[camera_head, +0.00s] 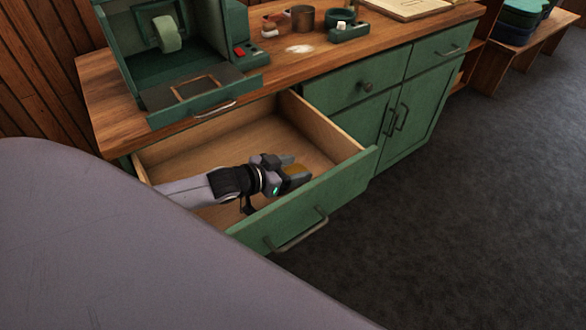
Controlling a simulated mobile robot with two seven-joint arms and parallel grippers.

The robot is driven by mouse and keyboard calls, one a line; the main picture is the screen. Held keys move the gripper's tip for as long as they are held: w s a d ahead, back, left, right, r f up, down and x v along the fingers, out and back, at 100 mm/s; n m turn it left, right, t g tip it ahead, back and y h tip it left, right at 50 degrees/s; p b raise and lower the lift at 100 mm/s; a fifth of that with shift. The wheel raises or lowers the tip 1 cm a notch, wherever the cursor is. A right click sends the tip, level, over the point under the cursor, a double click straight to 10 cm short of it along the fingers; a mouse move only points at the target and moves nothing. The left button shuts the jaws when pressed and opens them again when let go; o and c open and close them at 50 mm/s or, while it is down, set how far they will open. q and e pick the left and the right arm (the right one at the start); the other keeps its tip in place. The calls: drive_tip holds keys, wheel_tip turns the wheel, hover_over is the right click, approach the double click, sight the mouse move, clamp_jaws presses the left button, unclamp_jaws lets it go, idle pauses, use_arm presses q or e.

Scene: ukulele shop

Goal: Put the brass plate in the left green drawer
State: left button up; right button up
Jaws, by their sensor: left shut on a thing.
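The left green drawer (331,191) is pulled open below the wooden worktop, and its bare wooden inside shows. My left gripper (295,172) reaches into the drawer from the left, near its front panel. It is shut on the brass plate (297,170), which shows only as a small golden patch between the fingers. Most of the plate is hidden by the gripper. I cannot tell whether the plate touches the drawer floor. My right gripper is not in view.
A green machine with a pale wheel (166,34) stands on the worktop (290,68) above the drawer. Closed green drawers and doors (410,112) adjoin. The dark floor at right is clear.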

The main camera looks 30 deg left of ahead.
use_arm(q)
drive_tip(key=shift+f+b, duration=0.3)
drive_tip(key=shift+f, duration=0.2)
drive_tip(key=o, duration=1.1)
drive_tip(key=shift+s+f, duration=0.1)
drive_tip(key=shift+o, duration=0.2)
drive_tip(key=shift+r, duration=0.3)
drive_tip(key=p+v, duration=0.2)
drive_tip(key=v, duration=1)
drive_tip(key=shift+r, duration=0.35)
drive_tip(key=shift+r, duration=0.1)
